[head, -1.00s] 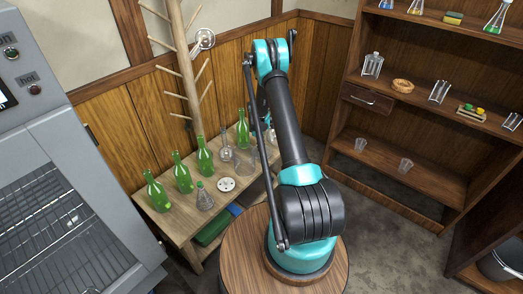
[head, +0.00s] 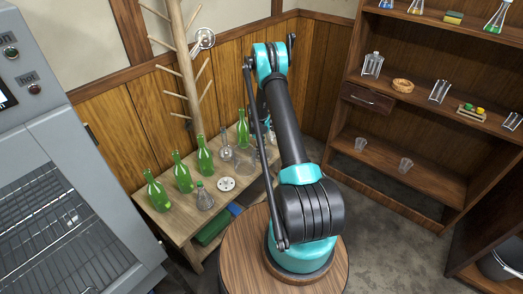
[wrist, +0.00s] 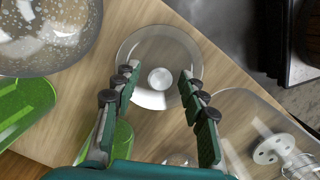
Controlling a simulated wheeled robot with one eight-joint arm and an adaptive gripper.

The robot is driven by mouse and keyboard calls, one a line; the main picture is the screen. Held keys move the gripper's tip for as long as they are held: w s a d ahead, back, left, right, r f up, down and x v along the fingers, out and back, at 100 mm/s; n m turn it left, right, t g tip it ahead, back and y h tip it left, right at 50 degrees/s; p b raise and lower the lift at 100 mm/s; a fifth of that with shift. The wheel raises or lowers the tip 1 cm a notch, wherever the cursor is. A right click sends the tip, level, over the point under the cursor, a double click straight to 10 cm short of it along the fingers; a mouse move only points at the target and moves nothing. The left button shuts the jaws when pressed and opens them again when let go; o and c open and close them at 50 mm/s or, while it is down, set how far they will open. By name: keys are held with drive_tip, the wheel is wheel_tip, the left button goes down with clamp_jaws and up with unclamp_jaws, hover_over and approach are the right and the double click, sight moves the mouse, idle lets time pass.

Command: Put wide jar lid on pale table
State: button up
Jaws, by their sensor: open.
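In the wrist view a round clear glass piece with a pale central knob, which looks like the wide jar lid (wrist: 160,47), shows from above over pale wood. I cannot tell whether it rests on a jar or directly on the wood. My gripper (wrist: 157,76) is open, with its fingertips on either side of the knob in the picture; I see no grip on it. The pale table (head: 160,222) stands along the wooden wall in the head view, and its top (wrist: 215,65) shows in the wrist view. My arm hides the gripper and lid in the head view.
Green bottles (head: 183,178) and clear glassware (head: 204,200) stand on the table, with a white perforated disc (head: 226,184). In the wrist view a speckled glass vessel (wrist: 45,35) is upper left, a green bottle (wrist: 25,110) left, and clear glassware (wrist: 240,105) lower right.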

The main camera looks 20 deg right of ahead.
drive_tip(key=s+a+r+m+t, duration=0.1)
drive_tip(key=s+r, duration=0.2)
drive_tip(key=r, duration=0.8)
drive_tip(key=s+a+r+m, duration=0.1)
drive_tip(key=s+a+r, duration=0.1)
drive_tip(key=r, duration=1)
drive_tip(key=s+a+r+m+t, duration=0.15)
drive_tip(key=s+r+m, duration=0.25)
drive_tip(key=s+r, duration=0.6)
drive_tip(key=s+a+m+t, duration=0.1)
drive_tip(key=s+m, duration=0.2)
drive_tip(key=s, duration=0.9)
drive_tip(key=s+a+m+t+y, duration=0.1)
drive_tip(key=s+m, duration=0.1)
drive_tip(key=s, duration=0.9)
drive_tip(key=shift+s+a+m, duration=0.3)
drive_tip(key=shift+s+m, duration=0.05)
drive_tip(key=shift+m, duration=0.05)
